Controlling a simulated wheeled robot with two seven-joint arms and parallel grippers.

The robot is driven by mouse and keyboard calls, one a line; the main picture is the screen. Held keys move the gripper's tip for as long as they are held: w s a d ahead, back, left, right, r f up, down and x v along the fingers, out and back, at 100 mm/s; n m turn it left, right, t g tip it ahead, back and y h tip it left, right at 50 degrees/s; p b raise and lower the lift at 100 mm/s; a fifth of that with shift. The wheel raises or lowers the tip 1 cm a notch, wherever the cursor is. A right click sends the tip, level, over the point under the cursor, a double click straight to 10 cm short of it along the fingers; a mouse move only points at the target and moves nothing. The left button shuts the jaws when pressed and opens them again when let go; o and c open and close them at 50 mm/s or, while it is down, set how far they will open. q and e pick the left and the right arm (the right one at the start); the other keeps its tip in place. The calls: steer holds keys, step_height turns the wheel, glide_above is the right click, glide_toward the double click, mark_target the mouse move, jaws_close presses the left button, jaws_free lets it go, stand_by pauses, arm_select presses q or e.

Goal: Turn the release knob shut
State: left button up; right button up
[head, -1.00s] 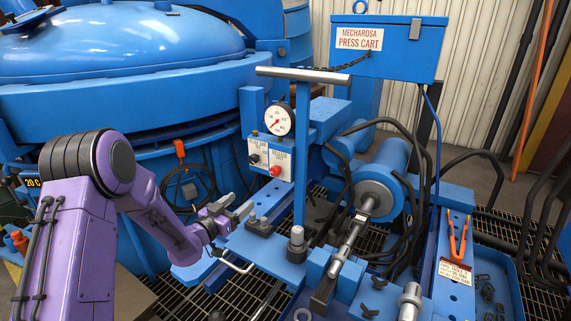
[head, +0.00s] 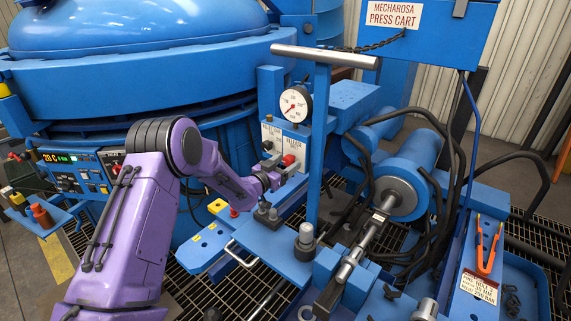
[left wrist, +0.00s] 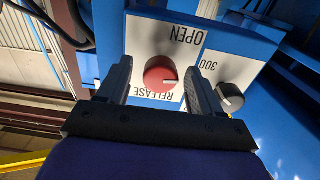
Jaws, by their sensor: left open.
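The red release knob (left wrist: 160,75) sits on a white plate marked OPEN and RELEASE in the left wrist view. The knob also shows in the head view (head: 288,160), on the small control box below the gauge. My left gripper (left wrist: 158,80) is open, with one finger on each side of the red knob; whether the fingers touch it I cannot tell. In the head view the left gripper (head: 272,168) is at the front of the control box. My right gripper is not in view.
A black knob (left wrist: 230,97) sits close beside the red one. A pressure gauge (head: 296,104) is above the box. A blue upright post with a metal crossbar (head: 325,56) stands just right of it. Black hoses (head: 455,165) loop around the cylinder at the right.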

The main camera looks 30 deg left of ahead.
arm_select(q)
steer(key=shift+w, duration=0.15)
steer(key=c, duration=1.1)
steer(key=shift+o, duration=0.2)
